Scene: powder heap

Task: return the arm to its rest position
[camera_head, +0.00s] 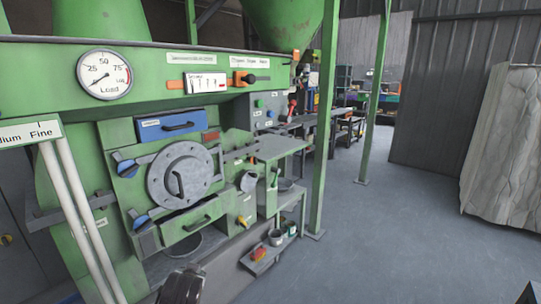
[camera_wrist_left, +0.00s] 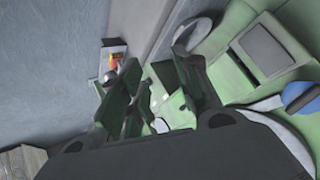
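My left gripper (camera_wrist_left: 155,75) shows in the wrist view with its two dark fingers apart and nothing visible between them. In the head view a dark part of my left arm (camera_head: 182,286) shows at the bottom edge, in front of the green machine (camera_head: 110,180); the fingers cannot be made out there. My right gripper is not in view.
The machine has a round grey hatch (camera_head: 184,176), a blue drawer (camera_head: 176,125) and a load gauge (camera_head: 104,75). A low shelf (camera_head: 266,255) holds a small pot (camera_head: 276,238). Green posts (camera_head: 325,120) stand beside it. Grey floor (camera_head: 390,240) is open to the right.

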